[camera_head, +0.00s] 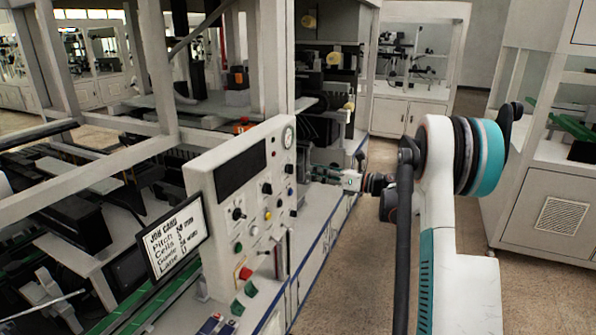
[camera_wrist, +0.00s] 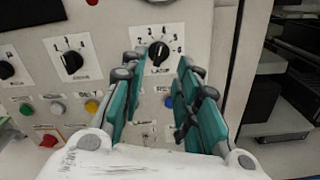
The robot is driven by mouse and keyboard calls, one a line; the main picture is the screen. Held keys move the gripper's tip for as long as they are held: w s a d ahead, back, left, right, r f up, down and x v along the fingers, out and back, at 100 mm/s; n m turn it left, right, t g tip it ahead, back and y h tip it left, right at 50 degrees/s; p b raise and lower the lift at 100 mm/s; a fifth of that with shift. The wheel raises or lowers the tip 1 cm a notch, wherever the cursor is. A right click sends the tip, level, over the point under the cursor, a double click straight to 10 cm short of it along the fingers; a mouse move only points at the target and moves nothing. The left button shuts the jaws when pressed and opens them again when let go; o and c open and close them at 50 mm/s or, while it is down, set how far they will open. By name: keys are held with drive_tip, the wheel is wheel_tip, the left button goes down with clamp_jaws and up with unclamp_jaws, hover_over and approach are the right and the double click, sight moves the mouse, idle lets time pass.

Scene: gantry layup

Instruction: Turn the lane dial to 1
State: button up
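The lane dial (camera_wrist: 158,53) is a black knob on a white numbered plate, marked LANE below, in the wrist view. Its pointer direction is too small to tell. My gripper (camera_wrist: 162,68) is open, its teal fingers apart on the left and right of the dial's lower part. Whether they touch it I cannot tell; nothing shows held. In the head view my gripper (camera_head: 312,174) reaches in from the right to the right edge of the control panel (camera_head: 215,192).
Two other dials, a middle one (camera_wrist: 72,60) and a left one (camera_wrist: 7,68), sit left of the lane dial. Coloured buttons, including a yellow one (camera_wrist: 92,106), run below. A gauge (camera_head: 288,137) tops the panel.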

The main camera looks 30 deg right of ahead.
sight(293, 168)
drive_tip(key=x, duration=0.6)
drive_tip(key=shift+w+a, duration=0.25)
clamp_jaws()
